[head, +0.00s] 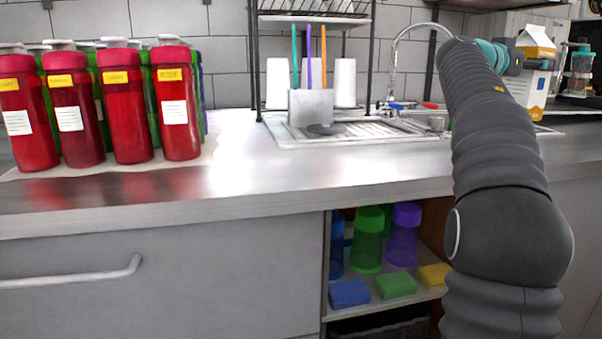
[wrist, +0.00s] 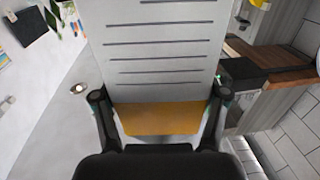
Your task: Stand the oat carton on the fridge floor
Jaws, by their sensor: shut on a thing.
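The oat carton (head: 535,70) is white with an orange-yellow gabled top and shows at the upper right of the head view. It is held up above the counter, beside the end of my arm. In the wrist view the carton (wrist: 165,50) fills the upper middle, white with dark printed lines and an orange band. My gripper (wrist: 162,105) is shut on it, with one finger on each side of the carton. The carton's far end runs out of the wrist view. The fridge is not clearly seen in either view.
Several red bottles (head: 127,110) stand at the left of the counter (head: 260,175). A sink (head: 350,135) with a tap (head: 400,40) and a rack is in the middle. Open shelves below hold a green cup (head: 369,240), a purple cup (head: 403,235) and sponges. A blender-like jar (head: 581,70) stands far right.

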